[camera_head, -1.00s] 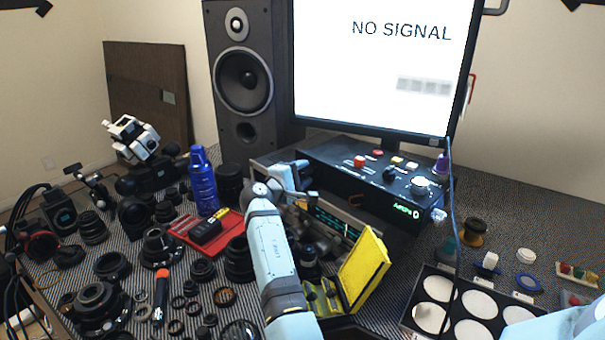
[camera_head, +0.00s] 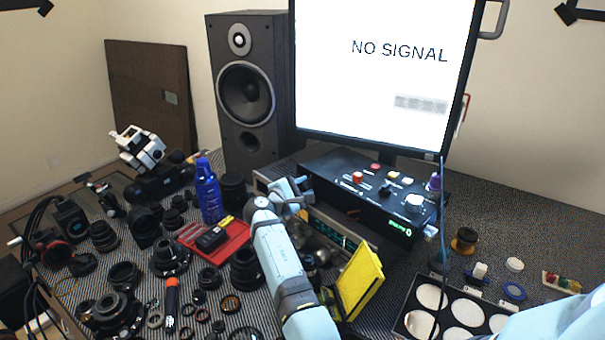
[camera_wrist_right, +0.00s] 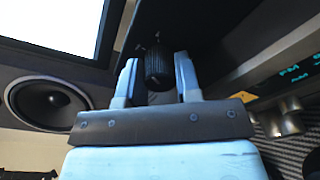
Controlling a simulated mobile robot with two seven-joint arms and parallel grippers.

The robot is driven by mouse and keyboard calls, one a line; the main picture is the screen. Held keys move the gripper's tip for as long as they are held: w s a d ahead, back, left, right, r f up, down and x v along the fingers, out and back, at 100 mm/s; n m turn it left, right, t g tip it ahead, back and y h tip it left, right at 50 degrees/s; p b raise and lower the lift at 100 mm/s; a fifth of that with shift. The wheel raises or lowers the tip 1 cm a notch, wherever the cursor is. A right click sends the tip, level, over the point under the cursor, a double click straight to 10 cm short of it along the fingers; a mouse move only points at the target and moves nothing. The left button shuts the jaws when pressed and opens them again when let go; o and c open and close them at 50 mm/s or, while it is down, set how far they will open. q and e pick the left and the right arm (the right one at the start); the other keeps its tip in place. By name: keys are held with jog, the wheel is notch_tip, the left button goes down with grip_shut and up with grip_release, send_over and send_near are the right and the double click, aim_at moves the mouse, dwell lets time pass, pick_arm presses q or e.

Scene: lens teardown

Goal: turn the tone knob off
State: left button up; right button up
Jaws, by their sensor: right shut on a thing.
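My right gripper (camera_head: 303,187) is at the left end of a silver-fronted tuner (camera_head: 347,243) with a lit teal display. In the right wrist view the gripper (camera_wrist_right: 158,80) is shut on a black ribbed knob (camera_wrist_right: 157,66), one finger on each side. The arm and gripper hide this knob in the head view. I cannot read a label on it or tell its exact turned position. Part of the tuner's display (camera_wrist_right: 298,72) shows at the right of the wrist view. My left gripper is not in view.
A black control box (camera_head: 345,195) with colored buttons stands behind the tuner, below a monitor (camera_head: 375,75) reading NO SIGNAL. A speaker (camera_head: 247,90) stands behind left. A yellow open case (camera_head: 358,280) is close to my right arm. Lens parts crowd the table at left.

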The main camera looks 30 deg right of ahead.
jog(key=r+n+p, duration=0.1)
jog(key=p, duration=0.1)
jog(key=shift+n+p, duration=1.2)
jog(key=shift+p, duration=0.45)
jog(key=shift+f+n+g+p, duration=0.15)
jog(key=shift+n+g+p, duration=0.15)
jog(key=shift+n+p, duration=0.55)
jog(key=shift+f+n+p, duration=0.1)
jog(key=shift+n+p, duration=0.25)
jog(key=shift+p, duration=0.4)
pick_arm(q)
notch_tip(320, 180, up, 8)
jog(key=p, duration=0.1)
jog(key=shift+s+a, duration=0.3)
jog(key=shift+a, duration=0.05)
pick_arm(e)
jog(key=shift+f+n, duration=0.2)
jog(key=shift+n, duration=0.3)
jog(key=o, duration=0.6)
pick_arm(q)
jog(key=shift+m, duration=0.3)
